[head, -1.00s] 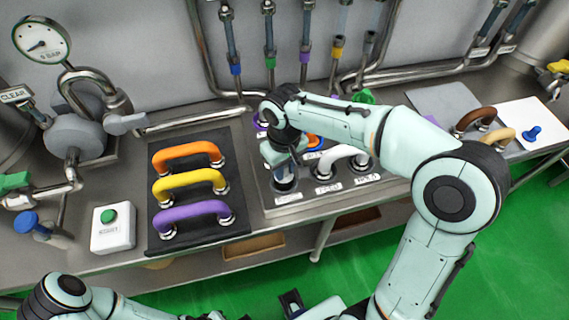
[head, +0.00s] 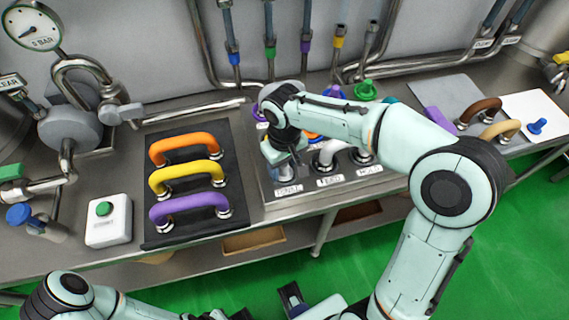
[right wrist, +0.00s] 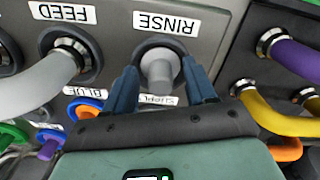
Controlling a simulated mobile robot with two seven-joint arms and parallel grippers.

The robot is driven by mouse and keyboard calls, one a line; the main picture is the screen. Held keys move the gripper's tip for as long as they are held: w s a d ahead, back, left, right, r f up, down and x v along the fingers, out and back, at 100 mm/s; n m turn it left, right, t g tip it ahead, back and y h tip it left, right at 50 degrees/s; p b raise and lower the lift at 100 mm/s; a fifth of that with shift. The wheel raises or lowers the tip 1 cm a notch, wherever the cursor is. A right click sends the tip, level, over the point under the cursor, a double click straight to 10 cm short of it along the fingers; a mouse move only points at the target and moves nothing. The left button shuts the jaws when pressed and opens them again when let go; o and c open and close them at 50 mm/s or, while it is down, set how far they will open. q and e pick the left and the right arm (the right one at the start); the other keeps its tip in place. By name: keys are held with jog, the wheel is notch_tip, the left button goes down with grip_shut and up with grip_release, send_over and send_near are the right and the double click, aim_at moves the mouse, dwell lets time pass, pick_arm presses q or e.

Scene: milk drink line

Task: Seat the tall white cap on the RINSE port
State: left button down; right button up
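The tall white cap (right wrist: 160,72) stands at the RINSE port (right wrist: 143,52) in the right wrist view, within its dark ring. I cannot tell whether it is fully down. My right gripper (right wrist: 161,82) has one blue finger on each side of the cap, with narrow gaps, and looks open. In the head view my right gripper (head: 284,160) is over the port beside the RINSE label (head: 288,190), and its wrist hides most of the cap. My left arm is at the bottom edge; its finger state is unclear.
The FEED port (right wrist: 95,60) with a pale hose (right wrist: 45,82) is close beside RINSE. Purple (head: 190,207), yellow and orange handles stand on a dark mat (head: 160,238) to the left. A START button box (head: 108,232) is further left. Pipes line the back wall.

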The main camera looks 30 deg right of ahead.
pick_arm(q)
jog(key=r+p, duration=0.1)
jog(key=w+r+p, duration=0.1)
jog(key=shift+r, duration=0.3)
pick_arm(e)
notch_tip(320, 180, up, 13)
jog(key=shift+r, duration=0.2)
dwell(0.4)
